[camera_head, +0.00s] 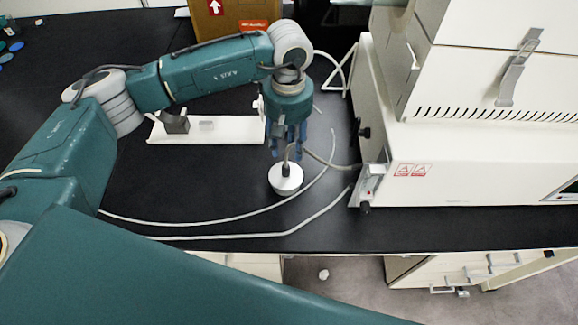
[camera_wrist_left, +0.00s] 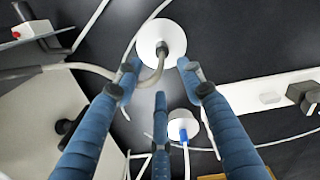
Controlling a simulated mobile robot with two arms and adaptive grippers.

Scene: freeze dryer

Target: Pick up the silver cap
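The silver cap (camera_head: 286,181) is a round, pale disc with a dark fitting and a bent grey tube on top. It lies on the black bench, left of the white machine. My left gripper (camera_head: 287,148) points down just above it. In the left wrist view, the cap (camera_wrist_left: 155,33) is just beyond the fingertips. The blue fingers of my left gripper (camera_wrist_left: 158,76) are spread apart, with the tube between them and nothing clamped. Whether a fingertip touches the tube, I cannot tell. My right gripper is not in view.
The white machine (camera_head: 460,175) stands close on the right, with a valve (camera_head: 371,180) on its side. Loose hoses (camera_head: 225,218) cross the bench near its front edge. A white plate (camera_head: 225,130) with a metal bracket lies behind left. A cardboard box (camera_head: 235,15) stands at the back.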

